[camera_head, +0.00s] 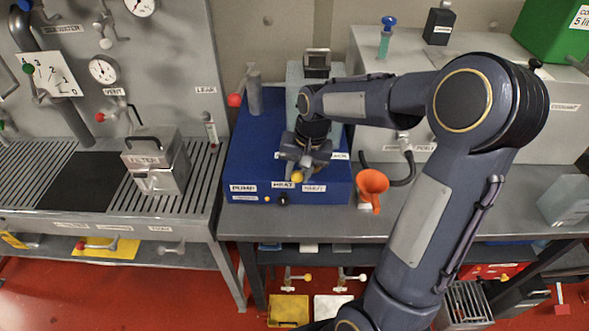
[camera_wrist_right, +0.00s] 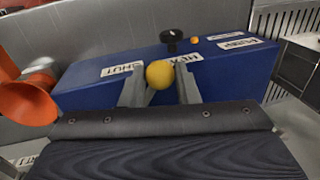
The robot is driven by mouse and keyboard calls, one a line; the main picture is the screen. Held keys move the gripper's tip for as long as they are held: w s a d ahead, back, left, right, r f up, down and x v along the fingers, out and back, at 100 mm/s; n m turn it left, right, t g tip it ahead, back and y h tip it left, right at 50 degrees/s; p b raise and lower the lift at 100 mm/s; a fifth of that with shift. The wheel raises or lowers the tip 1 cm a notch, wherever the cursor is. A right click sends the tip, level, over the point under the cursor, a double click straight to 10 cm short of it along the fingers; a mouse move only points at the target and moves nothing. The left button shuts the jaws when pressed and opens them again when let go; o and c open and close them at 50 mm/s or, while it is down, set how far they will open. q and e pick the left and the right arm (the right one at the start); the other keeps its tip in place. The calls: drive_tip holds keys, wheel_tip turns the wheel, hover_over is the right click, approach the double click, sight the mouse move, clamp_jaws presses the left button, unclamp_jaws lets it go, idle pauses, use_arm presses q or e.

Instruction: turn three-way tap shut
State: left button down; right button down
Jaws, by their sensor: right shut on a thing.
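The yellow ball knob (camera_head: 300,177) of the tap's handle shows at the front edge of the blue unit (camera_head: 240,160). My right gripper (camera_head: 304,165) reaches down over the unit and is shut on the knob. In the right wrist view the yellow knob (camera_wrist_right: 159,74) sits between the two grey fingers of the right gripper (camera_wrist_right: 160,88). It shows between the label SHUT (camera_wrist_right: 122,68) and a partly covered label (camera_wrist_right: 178,61). The tap's body and the rest of its handle are hidden by my gripper. My left gripper is not in view.
An orange funnel (camera_head: 372,186) stands close to the right of the blue unit. A black knob (camera_head: 282,199) is on the unit's front, and a red knob (camera_head: 235,100) is at its back left. A filter box (camera_head: 165,170) stands on the grated bench to the left.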

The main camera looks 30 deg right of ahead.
drive_tip(key=shift+s+d+n+g, duration=0.2)
drive_tip(key=shift+s+d+n, duration=0.35)
drive_tip(key=shift+n, duration=0.7)
drive_tip(key=shift+s+d+n+g, duration=0.2)
drive_tip(key=shift+s+d+n, duration=0.35)
drive_tip(key=shift+n, duration=0.65)
drive_tip(key=shift+s+d+n+g, duration=0.2)
drive_tip(key=shift+s+d+n, duration=0.3)
drive_tip(key=shift+n, duration=0.75)
drive_tip(key=c, duration=1.1)
unclamp_jaws()
drive_tip(key=shift+s, duration=0.1)
drive_tip(key=shift+r, duration=0.1)
wheel_tip(320, 180, up, 8)
drive_tip(key=d, duration=0.1)
drive_tip(key=shift+d+f+b, duration=0.2)
drive_tip(key=shift+f+b, duration=0.05)
drive_tip(key=shift+b, duration=0.1)
